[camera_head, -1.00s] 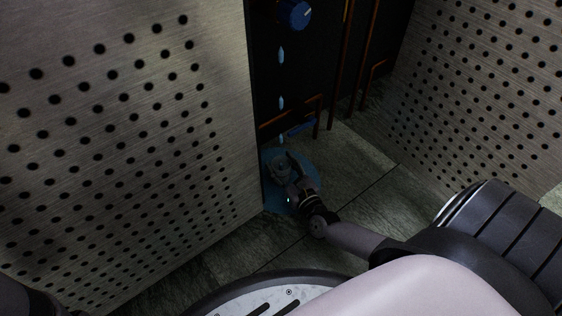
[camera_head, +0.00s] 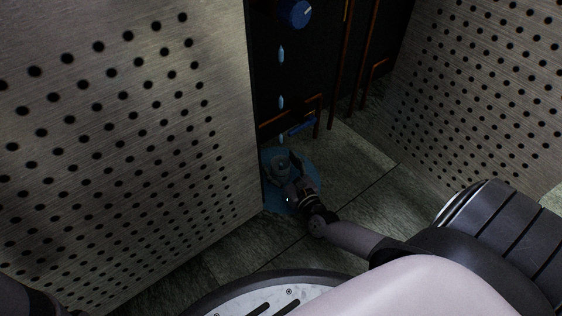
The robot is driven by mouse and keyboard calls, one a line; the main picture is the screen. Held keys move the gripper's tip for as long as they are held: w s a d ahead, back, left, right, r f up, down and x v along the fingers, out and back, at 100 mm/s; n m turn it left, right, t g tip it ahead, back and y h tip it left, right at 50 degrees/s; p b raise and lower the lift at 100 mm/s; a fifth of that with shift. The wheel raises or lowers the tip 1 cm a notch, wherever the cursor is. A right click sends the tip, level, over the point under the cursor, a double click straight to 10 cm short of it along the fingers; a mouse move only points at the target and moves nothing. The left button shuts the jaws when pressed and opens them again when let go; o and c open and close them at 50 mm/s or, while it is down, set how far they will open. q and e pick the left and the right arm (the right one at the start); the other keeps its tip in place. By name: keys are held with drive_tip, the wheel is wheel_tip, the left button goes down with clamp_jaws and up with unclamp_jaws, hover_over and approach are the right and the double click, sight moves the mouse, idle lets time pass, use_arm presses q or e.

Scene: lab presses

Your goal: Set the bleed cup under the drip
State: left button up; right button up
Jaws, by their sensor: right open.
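A falling line of blue drops (camera_head: 281,102) hangs below a blue knob (camera_head: 296,13) on the dark panel. A blue puddle (camera_head: 313,168) lies on the floor beneath the drops. The small greyish bleed cup (camera_head: 278,165) stands in the puddle, roughly in line with the drops. My right gripper (camera_head: 288,176) is open just in front of and to the right of the cup, close to it; I cannot tell whether a finger touches it. My left gripper is not in view; only a dark part of my own body shows at the lower left corner.
A perforated metal panel (camera_head: 120,130) stands close on the left, and another (camera_head: 480,90) on the right. Copper pipes (camera_head: 345,60) run down the dark back panel, with a blue handle (camera_head: 302,127) low on it. Tiled floor (camera_head: 365,200) is clear right of the puddle.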

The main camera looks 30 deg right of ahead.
drive_tip(key=shift+s+r, duration=0.15)
drive_tip(key=shift+s, duration=0.05)
drive_tip(key=s+p, duration=0.1)
drive_tip(key=s, duration=0.2)
drive_tip(key=s+p, duration=0.2)
drive_tip(key=s, duration=0.2)
drive_tip(key=s+a+p, duration=0.1)
drive_tip(key=s, duration=0.2)
drive_tip(key=shift+s+p, duration=0.25)
drive_tip(key=shift+p, duration=0.1)
drive_tip(key=shift+s, duration=0.55)
